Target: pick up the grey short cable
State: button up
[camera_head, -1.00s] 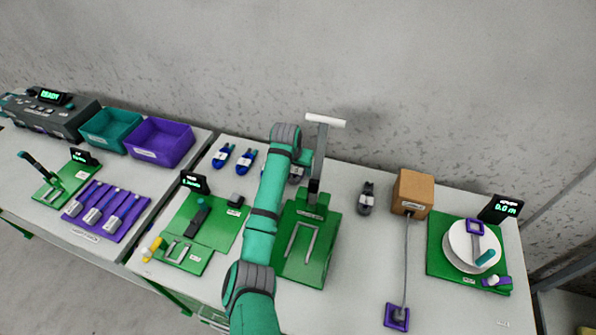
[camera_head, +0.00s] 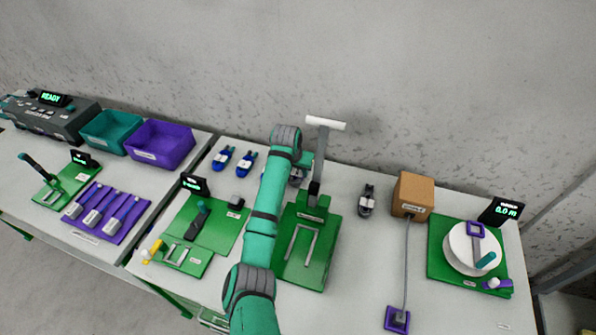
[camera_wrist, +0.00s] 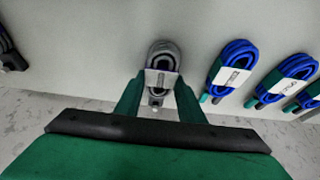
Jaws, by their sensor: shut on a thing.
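The grey short cable (camera_wrist: 161,54) is a small coil with a white label, at the upper middle of the wrist view. My gripper (camera_wrist: 160,82) has its two green fingers on either side of the coil, closed on it. The coil appears to be at the table surface; I cannot tell whether it is lifted. In the head view my arm hides the gripper and most of the coil; a small grey piece (camera_head: 297,175) shows just right of the arm.
Blue cable coils (camera_head: 246,162) lie left of the arm, also in the wrist view (camera_wrist: 231,68). A black coil (camera_head: 366,200) lies to the right. A green press stand (camera_head: 290,270) with an upright lever stands close beside my arm. A cardboard box (camera_head: 412,193) is further right.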

aim_at(296, 174)
jog(key=shift+s+a+r, duration=0.1)
jog(key=shift+s+r, duration=0.1)
jog(key=shift+r, duration=0.1)
notch_tip(296, 174, up, 11)
jog(key=s+a, duration=0.3)
jog(key=s, duration=0.6)
jog(key=s+a, duration=0.3)
jog(key=s, duration=0.6)
jog(key=shift+s+f, duration=0.15)
jog(key=shift+s, duration=0.05)
